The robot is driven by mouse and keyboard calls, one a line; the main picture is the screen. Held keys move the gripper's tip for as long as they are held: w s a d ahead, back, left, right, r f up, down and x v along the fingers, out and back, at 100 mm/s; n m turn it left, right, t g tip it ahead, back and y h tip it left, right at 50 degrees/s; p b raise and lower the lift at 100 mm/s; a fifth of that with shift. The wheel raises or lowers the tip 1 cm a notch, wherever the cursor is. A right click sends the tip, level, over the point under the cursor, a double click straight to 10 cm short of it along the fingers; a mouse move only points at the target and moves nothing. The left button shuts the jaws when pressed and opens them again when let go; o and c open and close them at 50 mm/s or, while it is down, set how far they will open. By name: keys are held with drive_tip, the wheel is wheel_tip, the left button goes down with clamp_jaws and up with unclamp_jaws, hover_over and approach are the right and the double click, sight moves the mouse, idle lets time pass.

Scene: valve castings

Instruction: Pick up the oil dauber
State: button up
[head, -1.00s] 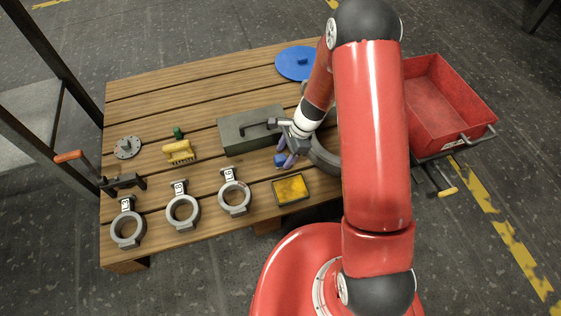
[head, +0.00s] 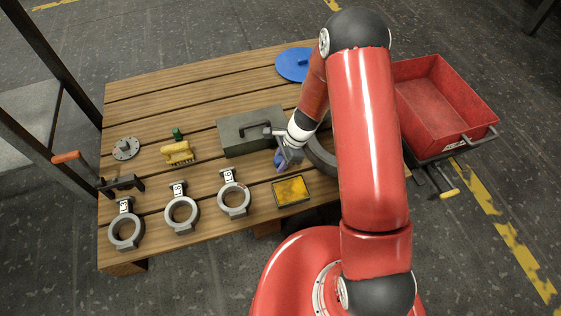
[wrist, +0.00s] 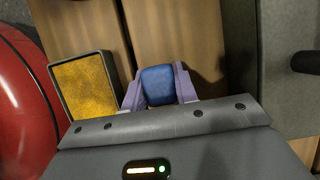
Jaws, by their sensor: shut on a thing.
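The oil dauber, which I take to be the small blue block (head: 279,160), stands on the wooden pallet-like table (head: 190,92) beside the grey toolbox. In the wrist view the blue block (wrist: 158,85) sits between the two purple fingers of my gripper (wrist: 159,88), one on each side against it. My gripper (head: 283,158) is shut on it, reaching down from above. The block's lower part is hidden, and I cannot tell whether it still touches the table.
A yellow pad in a dark tray (head: 291,191) lies close by, near the front edge. The grey toolbox (head: 250,131) is just behind. Several ring castings (head: 181,214), a yellow brush (head: 178,152) and a blue disc (head: 294,64) lie around. A red bin (head: 440,98) stands at the right.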

sight(281, 158)
wheel_tip(281, 158, up, 20)
drive_tip(key=p, duration=0.5)
